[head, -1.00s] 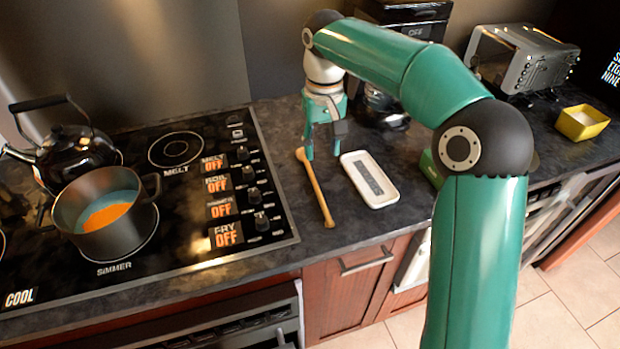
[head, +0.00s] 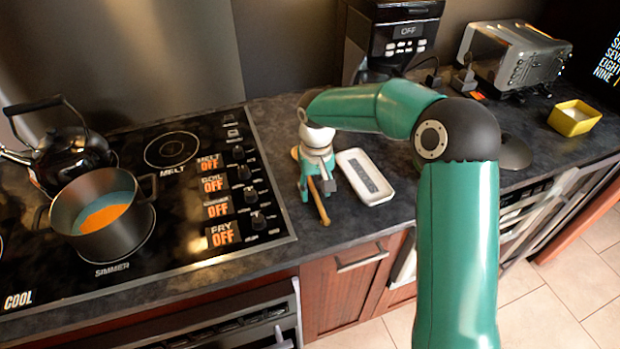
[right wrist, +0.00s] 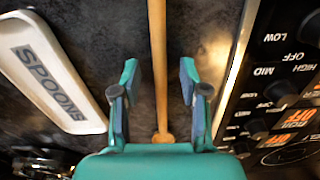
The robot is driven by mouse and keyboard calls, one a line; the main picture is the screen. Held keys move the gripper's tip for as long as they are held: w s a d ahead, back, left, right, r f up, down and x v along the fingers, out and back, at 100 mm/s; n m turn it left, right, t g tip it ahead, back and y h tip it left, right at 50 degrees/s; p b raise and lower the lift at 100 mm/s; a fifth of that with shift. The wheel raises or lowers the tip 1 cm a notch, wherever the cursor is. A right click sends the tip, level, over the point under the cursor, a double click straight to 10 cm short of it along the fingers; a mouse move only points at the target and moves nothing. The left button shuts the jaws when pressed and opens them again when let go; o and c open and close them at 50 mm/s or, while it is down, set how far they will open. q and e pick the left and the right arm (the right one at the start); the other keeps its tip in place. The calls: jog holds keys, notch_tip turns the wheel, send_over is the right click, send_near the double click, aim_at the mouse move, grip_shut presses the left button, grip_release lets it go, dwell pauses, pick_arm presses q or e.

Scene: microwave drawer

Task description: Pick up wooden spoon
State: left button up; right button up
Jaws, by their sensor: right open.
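The wooden spoon (head: 320,204) lies on the dark counter between the stove and a white spoon rest. My right gripper (head: 317,190) is over the spoon in the head view and hides its middle part. In the right wrist view the spoon's handle (right wrist: 158,60) runs between the two open fingers of the right gripper (right wrist: 160,78), with a gap on each side. The fingers are not closed on it. My left gripper is not in view.
The white spoon rest (head: 365,176), marked SPOONS in the right wrist view (right wrist: 48,75), lies close beside the spoon. The stove (head: 262,232) with a pot (head: 103,222) and a kettle (head: 72,155) is on the left. A coffee machine (head: 400,35) and a toaster (head: 515,55) stand behind.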

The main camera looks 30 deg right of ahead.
jog(key=shift+f, duration=0.25)
grip_shut()
jog(key=shift+r, duration=0.15)
